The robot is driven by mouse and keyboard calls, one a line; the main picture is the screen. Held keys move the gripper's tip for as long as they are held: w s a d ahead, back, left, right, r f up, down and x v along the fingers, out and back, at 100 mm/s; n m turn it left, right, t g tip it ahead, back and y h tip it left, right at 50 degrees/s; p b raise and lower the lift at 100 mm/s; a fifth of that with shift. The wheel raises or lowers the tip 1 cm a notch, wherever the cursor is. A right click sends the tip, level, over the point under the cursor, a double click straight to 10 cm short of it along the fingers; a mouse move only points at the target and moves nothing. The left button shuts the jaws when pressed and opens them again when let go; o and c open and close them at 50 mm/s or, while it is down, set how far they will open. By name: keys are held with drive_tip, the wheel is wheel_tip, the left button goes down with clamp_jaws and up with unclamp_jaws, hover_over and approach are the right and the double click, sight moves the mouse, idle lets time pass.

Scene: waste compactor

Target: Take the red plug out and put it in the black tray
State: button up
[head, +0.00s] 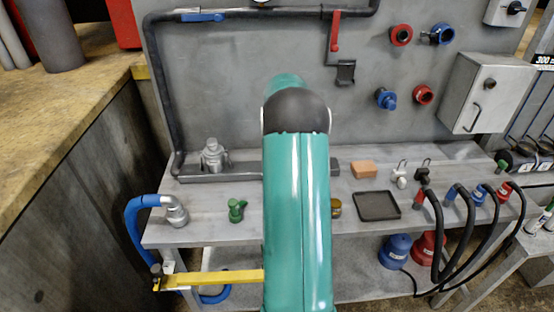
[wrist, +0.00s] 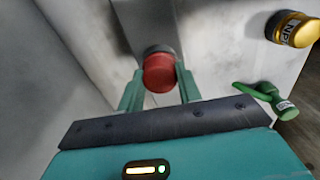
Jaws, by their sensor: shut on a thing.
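In the wrist view the red plug (wrist: 160,68) is a short round red piece at the end of a grey block (wrist: 146,22). My gripper (wrist: 160,78) has its two green fingers on either side of the plug and is shut on it. Whether the plug is still seated in the block cannot be told. In the head view my arm hides the gripper and the plug. The black tray (head: 377,206) is flat and empty on the grey bench, right of my arm.
An orange block (head: 364,169) lies behind the tray. Black-handled hoses (head: 436,222) stand to its right. Pipes and valves line the wall.

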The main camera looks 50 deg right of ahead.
drive_tip(key=n, duration=0.4)
drive_tip(key=shift+n, duration=0.3)
drive_tip(key=n, duration=0.4)
drive_tip(key=shift+n, duration=0.4)
drive_tip(key=o, duration=1.2)
drive_tip(key=shift+c, duration=0.2)
drive_tip(key=shift+c, duration=0.4)
